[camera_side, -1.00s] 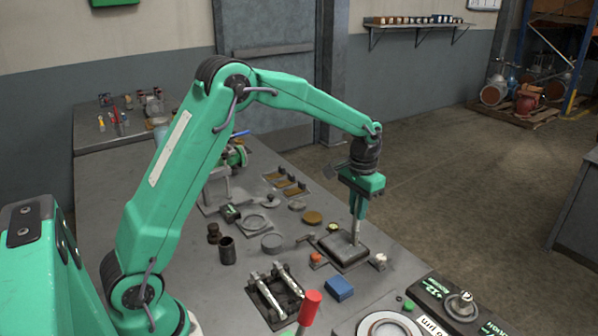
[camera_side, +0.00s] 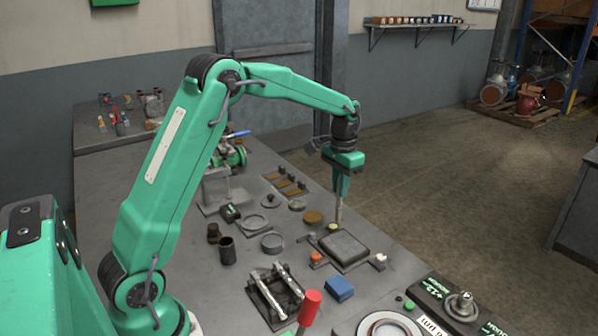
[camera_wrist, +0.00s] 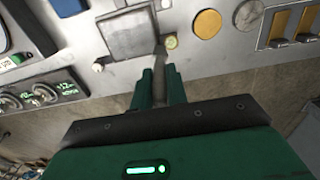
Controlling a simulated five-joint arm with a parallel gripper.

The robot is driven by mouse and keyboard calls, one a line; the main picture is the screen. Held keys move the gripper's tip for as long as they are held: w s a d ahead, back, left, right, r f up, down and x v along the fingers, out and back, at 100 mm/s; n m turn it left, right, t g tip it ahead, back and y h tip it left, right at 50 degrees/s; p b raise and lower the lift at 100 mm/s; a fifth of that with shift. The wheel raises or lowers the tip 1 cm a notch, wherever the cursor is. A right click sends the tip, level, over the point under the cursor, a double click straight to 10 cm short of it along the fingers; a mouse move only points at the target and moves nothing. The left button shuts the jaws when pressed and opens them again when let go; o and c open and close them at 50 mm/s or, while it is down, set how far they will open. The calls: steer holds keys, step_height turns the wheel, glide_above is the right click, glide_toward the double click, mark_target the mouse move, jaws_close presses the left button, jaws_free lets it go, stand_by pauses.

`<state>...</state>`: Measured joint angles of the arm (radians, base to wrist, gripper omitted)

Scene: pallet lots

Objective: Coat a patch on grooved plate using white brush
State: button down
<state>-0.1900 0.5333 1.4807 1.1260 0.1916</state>
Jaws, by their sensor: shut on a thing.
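My gripper (camera_side: 342,192) is shut on a slim, pale grey-tan tool that looks like the brush (camera_side: 339,214). It points straight down, with its tip beside the far edge of the dark square plate (camera_side: 345,249). In the wrist view my gripper (camera_wrist: 159,71) holds the brush (camera_wrist: 159,58) between its fingers, its tip just right of the plate (camera_wrist: 128,36). I cannot tell whether the tip touches anything. Grooves and any coating on the plate are too small to make out.
A yellow-green round button (camera_side: 333,228) lies close to the brush tip. An orange knob (camera_side: 316,257) and a blue block (camera_side: 339,289) stand near the plate. A dark rack (camera_side: 262,304) holds two pale rods. A brown disc (camera_side: 312,217) lies behind.

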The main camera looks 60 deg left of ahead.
steer(key=shift+r, duration=2.75)
steer(key=shift+s+d, duration=0.1)
steer(key=shift+d, duration=0.05)
